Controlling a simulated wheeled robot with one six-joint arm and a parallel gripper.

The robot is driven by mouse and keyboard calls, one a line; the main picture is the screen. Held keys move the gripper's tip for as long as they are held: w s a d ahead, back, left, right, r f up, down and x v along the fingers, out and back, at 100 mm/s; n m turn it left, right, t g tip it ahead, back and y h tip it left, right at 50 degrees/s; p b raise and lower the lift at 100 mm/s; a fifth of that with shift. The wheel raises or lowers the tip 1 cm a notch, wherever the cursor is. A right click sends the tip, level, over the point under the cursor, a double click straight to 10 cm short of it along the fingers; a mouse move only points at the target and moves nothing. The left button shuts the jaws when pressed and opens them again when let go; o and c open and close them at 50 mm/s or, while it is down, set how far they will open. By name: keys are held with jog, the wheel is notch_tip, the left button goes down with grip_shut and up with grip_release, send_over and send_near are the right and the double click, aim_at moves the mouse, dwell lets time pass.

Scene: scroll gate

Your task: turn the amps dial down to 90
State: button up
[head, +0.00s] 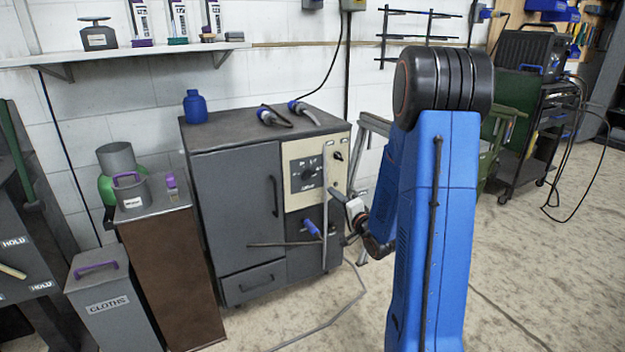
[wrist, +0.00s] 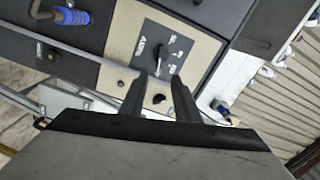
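The amps dial is probably the black knob on the dark square plate of the cream panel (head: 325,160) on the grey cabinet. The dial (head: 308,174) faces the room in the head view. It also shows in the wrist view (wrist: 157,59), with pale markings around it that are too small to read. My gripper (head: 349,208) is in front of the cabinet, at the panel's lower right. In the wrist view my gripper (wrist: 160,78) is open and empty, its two fingers pointing toward the plate. Contact with the dial cannot be made out.
A smaller black knob (wrist: 158,98) shows between my fingers. A pale upright bar (head: 325,220) stands at the cabinet's front. A brown pedestal (head: 172,270) and a cloths bin (head: 115,310) stand left.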

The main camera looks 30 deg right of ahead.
aim_at(311, 177)
jog(key=w, duration=1.7)
jog(key=shift+c, duration=0.2)
grip_shut()
